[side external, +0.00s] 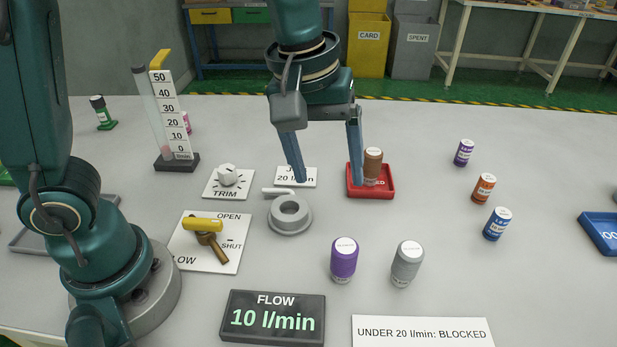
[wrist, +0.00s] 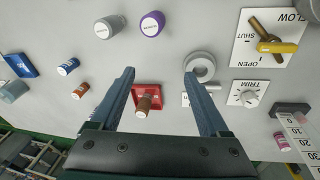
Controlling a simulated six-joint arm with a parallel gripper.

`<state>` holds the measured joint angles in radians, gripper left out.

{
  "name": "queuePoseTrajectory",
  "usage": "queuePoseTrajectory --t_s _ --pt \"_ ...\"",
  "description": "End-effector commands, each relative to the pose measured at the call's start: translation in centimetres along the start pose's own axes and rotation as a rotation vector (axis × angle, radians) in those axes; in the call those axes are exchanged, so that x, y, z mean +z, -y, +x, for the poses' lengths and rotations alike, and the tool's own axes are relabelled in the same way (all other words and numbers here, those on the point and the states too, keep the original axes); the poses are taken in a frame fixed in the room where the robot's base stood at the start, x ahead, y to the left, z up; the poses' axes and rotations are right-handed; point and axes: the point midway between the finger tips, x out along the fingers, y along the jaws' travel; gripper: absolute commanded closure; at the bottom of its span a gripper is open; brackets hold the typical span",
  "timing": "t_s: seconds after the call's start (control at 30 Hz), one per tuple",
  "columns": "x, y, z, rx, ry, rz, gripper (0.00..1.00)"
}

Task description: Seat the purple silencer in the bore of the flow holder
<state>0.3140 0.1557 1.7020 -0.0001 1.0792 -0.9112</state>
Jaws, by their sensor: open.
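The purple silencer (side external: 343,260) stands upright on the table in front of the flow holder, to its right in the side view. It also shows at the top of the wrist view (wrist: 152,24). The flow holder (side external: 290,214) is a grey ring with a side pipe; its bore looks empty. It is also in the wrist view (wrist: 201,68). My gripper (side external: 329,181) is open and empty, above the table behind the holder. In the wrist view its fingers (wrist: 160,72) spread either side of the red tray. A brown silencer (side external: 373,165) stands on the red tray (side external: 371,194).
A grey silencer (side external: 406,263) stands right of the purple one. Small purple, orange and blue bottles (side external: 484,187) stand at the right. The flow lever (side external: 205,233), trim knob (side external: 228,174) and scale column (side external: 170,115) are at left. The display (side external: 272,318) reads 10 l/min.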

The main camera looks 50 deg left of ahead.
Motion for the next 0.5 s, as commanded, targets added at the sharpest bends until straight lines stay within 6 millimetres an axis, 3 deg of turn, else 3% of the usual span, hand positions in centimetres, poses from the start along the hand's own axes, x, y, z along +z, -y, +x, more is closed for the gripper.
queuePoseTrajectory --t_s 0.2,0.5 --pt "2.4 -2.6 5.2 -0.098 0.091 0.057 0.21" --pt "4.5 -2.5 8.2 -0.159 0.137 0.112 0.21"
